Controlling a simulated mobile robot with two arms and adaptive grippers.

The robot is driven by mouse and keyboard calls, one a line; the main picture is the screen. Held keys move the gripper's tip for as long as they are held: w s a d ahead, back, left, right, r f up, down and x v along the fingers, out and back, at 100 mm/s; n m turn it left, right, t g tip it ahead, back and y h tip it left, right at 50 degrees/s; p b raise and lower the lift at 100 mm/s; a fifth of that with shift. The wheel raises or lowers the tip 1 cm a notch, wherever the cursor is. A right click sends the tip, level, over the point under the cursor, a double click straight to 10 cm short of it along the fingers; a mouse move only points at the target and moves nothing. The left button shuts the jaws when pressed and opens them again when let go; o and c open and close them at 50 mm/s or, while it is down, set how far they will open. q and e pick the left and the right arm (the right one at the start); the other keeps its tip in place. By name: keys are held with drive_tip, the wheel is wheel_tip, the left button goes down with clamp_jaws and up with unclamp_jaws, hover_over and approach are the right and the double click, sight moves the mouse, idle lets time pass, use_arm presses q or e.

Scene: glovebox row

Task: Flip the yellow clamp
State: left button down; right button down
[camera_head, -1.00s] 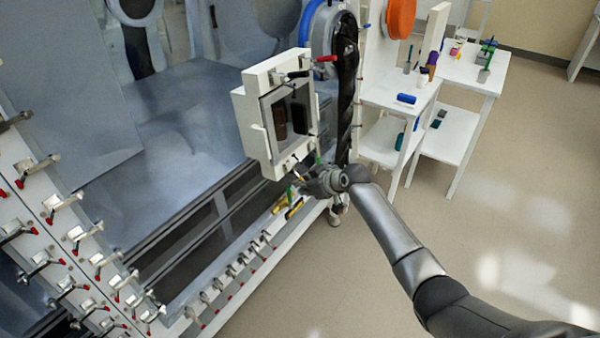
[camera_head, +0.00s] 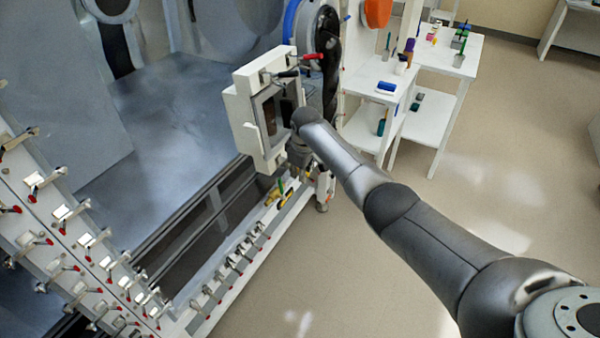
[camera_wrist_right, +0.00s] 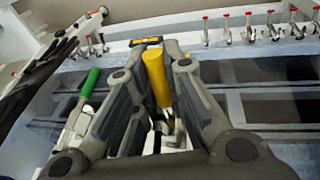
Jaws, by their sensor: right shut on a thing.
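The yellow clamp's handle (camera_wrist_right: 156,78) stands between the two fingers of my right gripper (camera_wrist_right: 155,70) in the right wrist view. The gripper is shut on this handle, and the clamp's metal base below it is partly hidden by the fingers. In the head view my right gripper (camera_head: 297,160) points down beside the white box-shaped chamber, above the right end of the ledge, and its fingertips are hard to make out. My left gripper is not in view.
A green handle (camera_wrist_right: 91,82) stands left of my fingers. Several red-tipped clamps (camera_wrist_right: 250,25) line the ledge. The white chamber (camera_head: 243,110) is close beside my wrist. White shelves (camera_head: 375,75) stand behind; the floor (camera_head: 330,270) at right is clear.

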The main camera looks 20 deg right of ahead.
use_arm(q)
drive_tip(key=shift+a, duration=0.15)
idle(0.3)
use_arm(e)
drive_tip(key=c, duration=1.5)
unclamp_jaws()
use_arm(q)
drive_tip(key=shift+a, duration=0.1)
use_arm(e)
drive_tip(key=shift+o, duration=0.2)
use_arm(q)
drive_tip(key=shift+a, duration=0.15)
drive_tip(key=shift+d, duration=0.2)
use_arm(e)
drive_tip(key=v, duration=1.2)
drive_tip(key=shift+w, duration=0.15)
